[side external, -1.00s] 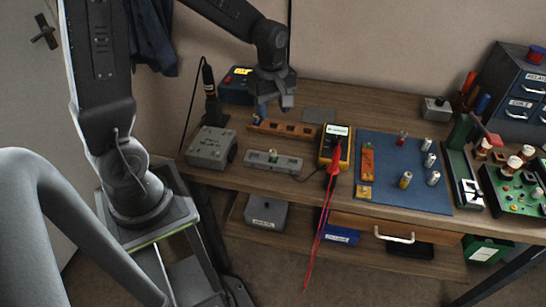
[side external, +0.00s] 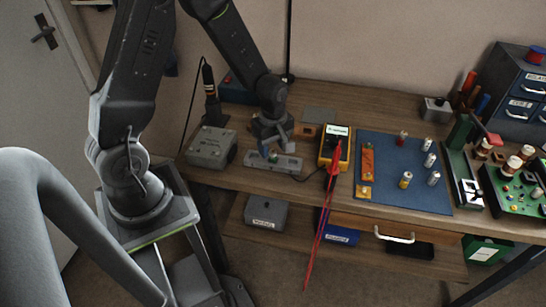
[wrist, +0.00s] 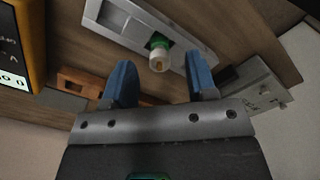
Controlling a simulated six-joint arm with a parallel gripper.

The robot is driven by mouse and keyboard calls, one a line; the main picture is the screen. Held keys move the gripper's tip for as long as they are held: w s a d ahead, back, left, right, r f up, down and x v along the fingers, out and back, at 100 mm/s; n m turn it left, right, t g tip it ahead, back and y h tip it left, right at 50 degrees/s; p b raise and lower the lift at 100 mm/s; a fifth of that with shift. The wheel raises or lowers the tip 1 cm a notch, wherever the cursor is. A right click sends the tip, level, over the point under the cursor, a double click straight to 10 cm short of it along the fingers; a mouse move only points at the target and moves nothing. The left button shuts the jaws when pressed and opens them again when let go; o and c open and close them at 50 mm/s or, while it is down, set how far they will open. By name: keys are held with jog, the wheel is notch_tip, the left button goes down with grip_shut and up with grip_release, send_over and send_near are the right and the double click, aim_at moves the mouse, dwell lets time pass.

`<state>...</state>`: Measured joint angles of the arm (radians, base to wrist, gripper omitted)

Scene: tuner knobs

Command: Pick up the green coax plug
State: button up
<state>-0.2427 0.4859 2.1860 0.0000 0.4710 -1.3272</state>
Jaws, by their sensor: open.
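The green coax plug (wrist: 159,52) stands on a grey metal panel (wrist: 118,16) in the wrist view, its pale end towards the camera. In the side external view the green plug (side external: 272,156) shows small on the grey panel (side external: 288,164), close to my gripper. My gripper (wrist: 162,75) is open, with blue fingers on either side of the plug's line and nothing between them that I can see held. In the side external view my gripper (side external: 267,149) is low over the panel. Whether a finger touches the plug cannot be told.
A yellow multimeter (side external: 334,148) with red leads is right of the panel. A grey box (side external: 211,147) stands to the left. A wooden rack (wrist: 85,82) lies behind the panel. A blue mat (side external: 390,200) with several small cylinders is further right.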

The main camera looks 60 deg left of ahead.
notch_tip(320, 180, down, 2)
jog(key=shift+f, duration=0.1)
grip_shut()
dwell(0.5)
